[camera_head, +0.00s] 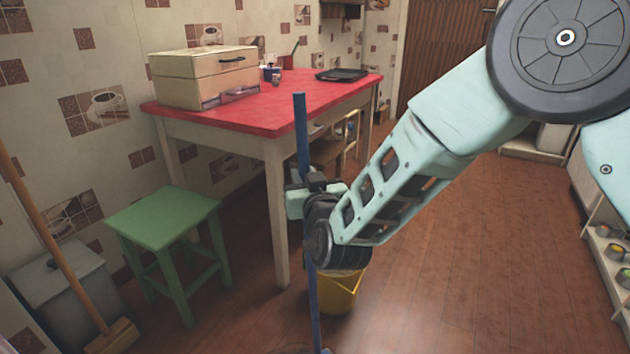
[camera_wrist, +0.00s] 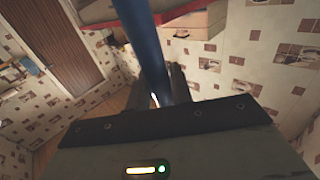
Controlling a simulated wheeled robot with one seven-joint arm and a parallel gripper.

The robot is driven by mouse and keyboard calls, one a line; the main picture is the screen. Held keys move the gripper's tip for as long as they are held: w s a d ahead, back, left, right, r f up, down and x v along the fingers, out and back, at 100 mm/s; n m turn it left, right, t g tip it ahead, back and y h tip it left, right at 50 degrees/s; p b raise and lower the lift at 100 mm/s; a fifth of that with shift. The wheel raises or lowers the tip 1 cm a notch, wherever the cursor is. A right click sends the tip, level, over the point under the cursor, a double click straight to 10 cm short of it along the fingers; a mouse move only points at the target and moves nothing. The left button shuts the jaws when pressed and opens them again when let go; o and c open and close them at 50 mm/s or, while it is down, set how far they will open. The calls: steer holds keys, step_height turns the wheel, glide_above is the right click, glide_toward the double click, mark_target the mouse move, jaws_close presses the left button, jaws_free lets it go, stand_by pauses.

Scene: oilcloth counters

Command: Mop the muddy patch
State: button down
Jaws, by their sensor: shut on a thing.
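A mop with a long blue handle (camera_head: 301,130) stands nearly upright in front of the red table. My gripper (camera_head: 305,197) is shut on this handle at about its middle. In the wrist view the blue handle (camera_wrist: 149,50) runs between my gripper's fingers (camera_wrist: 170,88). The mop's lower end runs down to the bottom edge of the head view, where its head is barely seen. A yellow bucket (camera_head: 341,294) stands on the floor just behind the handle, partly hidden by my arm. I cannot make out the muddy patch in either view.
A red-topped table (camera_head: 225,118) bears a drawer box (camera_head: 190,82) and a dark tray (camera_head: 341,75). A green stool (camera_head: 163,217) stands left. A broom (camera_head: 50,240) leans near a grey bin (camera_head: 62,290). Shelves (camera_head: 612,250) line the right. Wooden floor (camera_head: 480,260) is clear at right.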

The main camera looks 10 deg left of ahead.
steer(key=shift+w+a+f, duration=0.15)
steer(key=shift+a, duration=0.5)
steer(key=shift+w+a+r, duration=0.1)
steer(key=shift+w+a, duration=0.15)
steer(key=shift+a, duration=0.45)
steer(key=shift+w+a+r, duration=0.1)
steer(key=shift+w+a, duration=0.15)
steer(key=shift+a, duration=0.45)
steer(key=shift+w+a, duration=0.25)
steer(key=shift+a, duration=0.55)
steer(key=shift+w+a+f, duration=0.1)
steer(key=shift+w+a, duration=0.2)
steer(key=shift+a, duration=0.35)
steer(key=shift+w+a+r, duration=0.1)
steer(key=shift+w+a, duration=0.2)
steer(key=shift+a, duration=0.4)
steer(key=shift+w+a+f, duration=0.1)
steer(key=shift+w+a, duration=0.2)
steer(key=shift+a, duration=0.35)
